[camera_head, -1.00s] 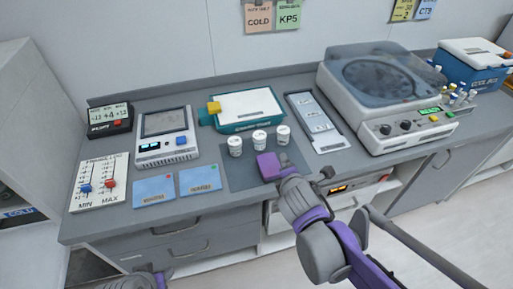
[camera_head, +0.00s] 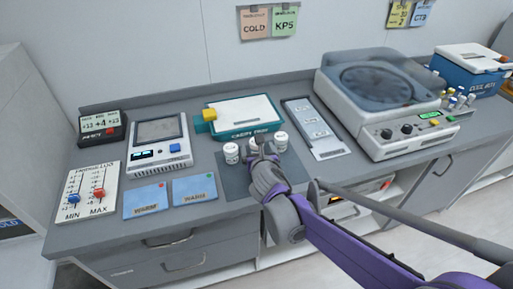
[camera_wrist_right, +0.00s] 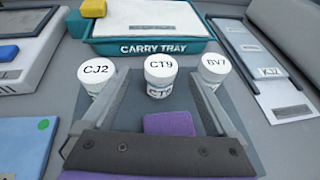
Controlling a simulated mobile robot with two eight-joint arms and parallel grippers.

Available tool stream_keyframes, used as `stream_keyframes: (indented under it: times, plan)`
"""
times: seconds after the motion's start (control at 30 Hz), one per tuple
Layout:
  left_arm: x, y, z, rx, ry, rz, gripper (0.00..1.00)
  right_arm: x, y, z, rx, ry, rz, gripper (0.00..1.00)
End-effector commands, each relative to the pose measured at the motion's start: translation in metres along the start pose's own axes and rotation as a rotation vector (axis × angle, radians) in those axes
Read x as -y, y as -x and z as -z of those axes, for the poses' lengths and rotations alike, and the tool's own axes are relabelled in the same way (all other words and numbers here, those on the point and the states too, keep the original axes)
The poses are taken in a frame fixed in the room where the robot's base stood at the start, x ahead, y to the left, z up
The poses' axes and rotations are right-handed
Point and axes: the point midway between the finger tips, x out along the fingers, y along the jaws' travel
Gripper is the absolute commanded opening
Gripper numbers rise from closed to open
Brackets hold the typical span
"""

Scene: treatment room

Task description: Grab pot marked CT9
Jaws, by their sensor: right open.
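Three white lidded pots stand in a row on a dark grey mat (camera_head: 233,181). In the right wrist view the middle pot is marked CT9 (camera_wrist_right: 160,70), the left one CJ2 (camera_wrist_right: 97,71) and the right one BV7 (camera_wrist_right: 215,66). In the head view the CT9 pot is partly hidden behind my right gripper (camera_head: 259,148). My right gripper is open; in its wrist view the fingers reach forward either side of the CT9 pot. My left gripper is out of view.
A teal carry tray (camera_head: 236,134) with a yellow block stands behind the pots. Blue cards (camera_head: 146,201) lie left of the mat. A grey tray (camera_head: 329,153) and a centrifuge-like machine (camera_head: 377,95) stand to the right.

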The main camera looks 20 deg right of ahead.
Motion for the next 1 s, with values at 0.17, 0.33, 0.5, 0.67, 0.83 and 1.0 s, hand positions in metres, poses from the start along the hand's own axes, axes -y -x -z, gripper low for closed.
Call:
stream_keyframes:
  times: [0.17,0.33,0.5,0.67,0.83,1.0]
  plan:
    - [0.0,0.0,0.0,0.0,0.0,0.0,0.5,0.002,-0.025,0.0,0.0,-0.001,0.001,0.93]
    - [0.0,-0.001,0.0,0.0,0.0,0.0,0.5,0.002,-0.045,0.0,0.0,-0.002,0.001,0.93]
    - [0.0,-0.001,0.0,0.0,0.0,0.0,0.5,0.001,-0.05,0.0,0.0,-0.002,0.0,0.93]
    - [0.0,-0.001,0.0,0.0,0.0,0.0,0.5,0.001,-0.049,0.0,0.0,-0.002,0.0,0.89]
    - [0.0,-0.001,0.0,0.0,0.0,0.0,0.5,0.001,-0.049,0.0,0.0,-0.002,0.0,0.58]
    - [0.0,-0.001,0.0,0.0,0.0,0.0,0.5,0.001,-0.049,0.0,0.0,-0.002,0.0,0.28]
